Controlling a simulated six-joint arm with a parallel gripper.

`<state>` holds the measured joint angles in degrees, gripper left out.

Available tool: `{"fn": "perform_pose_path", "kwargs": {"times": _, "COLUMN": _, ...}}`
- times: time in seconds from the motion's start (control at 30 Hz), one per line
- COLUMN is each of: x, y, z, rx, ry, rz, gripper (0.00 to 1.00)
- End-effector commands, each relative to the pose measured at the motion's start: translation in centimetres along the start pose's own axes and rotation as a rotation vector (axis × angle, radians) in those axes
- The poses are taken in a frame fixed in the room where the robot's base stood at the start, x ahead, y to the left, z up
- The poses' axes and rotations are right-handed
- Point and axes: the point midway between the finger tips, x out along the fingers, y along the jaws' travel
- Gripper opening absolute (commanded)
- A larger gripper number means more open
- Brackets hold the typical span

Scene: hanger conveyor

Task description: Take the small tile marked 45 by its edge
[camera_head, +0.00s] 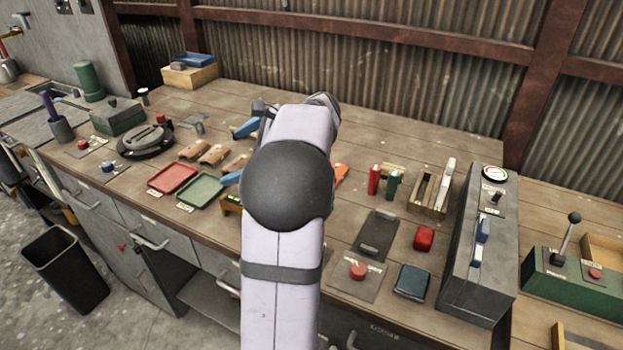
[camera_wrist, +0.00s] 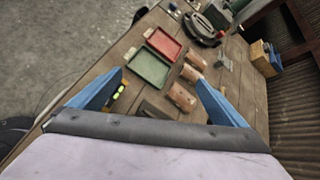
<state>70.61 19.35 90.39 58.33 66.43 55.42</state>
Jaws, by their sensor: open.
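No tile with a readable 45 shows in either view. Several small tan pieces (camera_head: 214,154) lie in a row on the bench behind the red and green trays; any markings on them are too small to read. In the wrist view the tan pieces (camera_wrist: 182,97) lie near the right finger, between the trays and that finger. My gripper (camera_wrist: 158,81) is open, its two blue fingers wide apart with nothing between the tips. In the head view my gripper (camera_head: 238,153) is partly hidden behind my arm, which also covers part of the bench.
The red tray (camera_head: 172,177) and green tray (camera_head: 200,190) lie near the front edge. A dark round device (camera_head: 146,142) stands left of them. A yellow-and-black level (camera_wrist: 117,94) is by the left finger. A grey control box (camera_head: 470,255) stands at right. Bare planks lie towards the back wall.

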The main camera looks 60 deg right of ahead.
Motion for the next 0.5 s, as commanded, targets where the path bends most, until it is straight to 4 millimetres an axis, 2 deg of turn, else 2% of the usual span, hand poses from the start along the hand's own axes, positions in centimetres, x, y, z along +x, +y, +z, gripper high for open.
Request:
{"fn": "perform_pose_path", "kwargs": {"times": 0.03, "x": -4.2, "y": -3.5, "z": -0.4, "rx": 0.096, "ry": -0.024, "rz": -0.074, "gripper": 0.96}}
{"fn": "perform_pose_path", "kwargs": {"times": 0.1, "x": -8.1, "y": -6.0, "z": -2.2, "rx": 0.207, "ry": -0.064, "rz": -0.143, "gripper": 0.96}}
{"fn": "perform_pose_path", "kwargs": {"times": 0.17, "x": -11.0, "y": -6.8, "z": -4.5, "rx": 0.284, "ry": -0.094, "rz": -0.177, "gripper": 0.96}}
{"fn": "perform_pose_path", "kwargs": {"times": 0.2, "x": -12.5, "y": -6.6, "z": -6.3, "rx": 0.326, "ry": -0.109, "rz": -0.187, "gripper": 0.96}}
{"fn": "perform_pose_path", "kwargs": {"times": 0.3, "x": -15.2, "y": -4.8, "z": -10.6, "rx": 0.406, "ry": -0.142, "rz": -0.185, "gripper": 0.96}}
{"fn": "perform_pose_path", "kwargs": {"times": 0.4, "x": -16.7, "y": -2.1, "z": -13.9, "rx": 0.457, "ry": -0.171, "rz": -0.163, "gripper": 0.96}}
{"fn": "perform_pose_path", "kwargs": {"times": 0.5, "x": -17.6, "y": 0.1, "z": -15.9, "rx": 0.486, "ry": -0.195, "rz": -0.142, "gripper": 0.96}}
